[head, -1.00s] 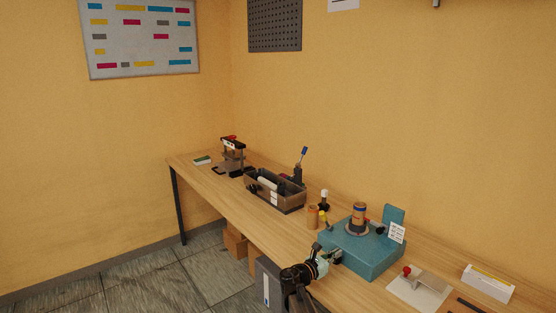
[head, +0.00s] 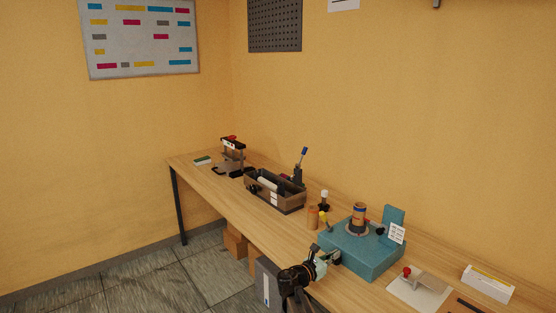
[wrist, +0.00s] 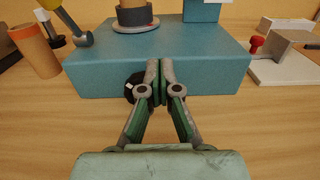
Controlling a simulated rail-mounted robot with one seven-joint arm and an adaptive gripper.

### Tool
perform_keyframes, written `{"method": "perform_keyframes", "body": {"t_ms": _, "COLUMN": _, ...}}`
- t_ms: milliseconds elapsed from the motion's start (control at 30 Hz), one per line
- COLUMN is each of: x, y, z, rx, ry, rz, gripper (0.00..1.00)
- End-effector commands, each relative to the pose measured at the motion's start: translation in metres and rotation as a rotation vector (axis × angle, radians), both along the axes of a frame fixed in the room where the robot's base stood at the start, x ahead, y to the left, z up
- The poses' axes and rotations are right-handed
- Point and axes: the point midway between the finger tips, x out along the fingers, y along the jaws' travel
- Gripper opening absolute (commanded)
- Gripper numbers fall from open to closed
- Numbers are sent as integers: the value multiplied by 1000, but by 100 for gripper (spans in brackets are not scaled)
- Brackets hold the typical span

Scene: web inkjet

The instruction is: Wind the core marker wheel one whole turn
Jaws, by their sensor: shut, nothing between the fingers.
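The teal machine (head: 370,260) stands on the bench, with a brown core (head: 359,212) upright on a round plate on its top. In the wrist view the machine's front face (wrist: 215,75) fills the middle. A dark round wheel with a small pale mark (wrist: 132,90) shows low on that face, partly hidden behind my left finger. My gripper (wrist: 160,66) is shut and empty, its fingertips at the front face just right of the wheel's visible part. I cannot tell whether they touch. The head view also shows my gripper (head: 335,257) at the machine's front.
A dark tray (head: 275,192) and a small press (head: 233,155) stand farther left. Bare bench lies in front.

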Motion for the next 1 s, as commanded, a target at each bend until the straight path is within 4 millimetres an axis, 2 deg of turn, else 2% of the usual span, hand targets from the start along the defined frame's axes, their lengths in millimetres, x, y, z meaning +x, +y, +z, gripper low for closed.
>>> {"method": "perform_keyframes", "body": {"t_ms": 400, "x": -28, "y": 35, "z": 0, "rx": 0, "ry": 0, "rz": 0, "gripper": 0}}
{"method": "perform_keyframes", "body": {"t_ms": 767, "x": -30, "y": 38, "z": 0, "rx": -1, "ry": -1, "rz": -1, "gripper": 0}}
{"method": "perform_keyframes", "body": {"t_ms": 1000, "x": -29, "y": 44, "z": -9, "rx": 10, "ry": -24, "rz": 6, "gripper": 0}}
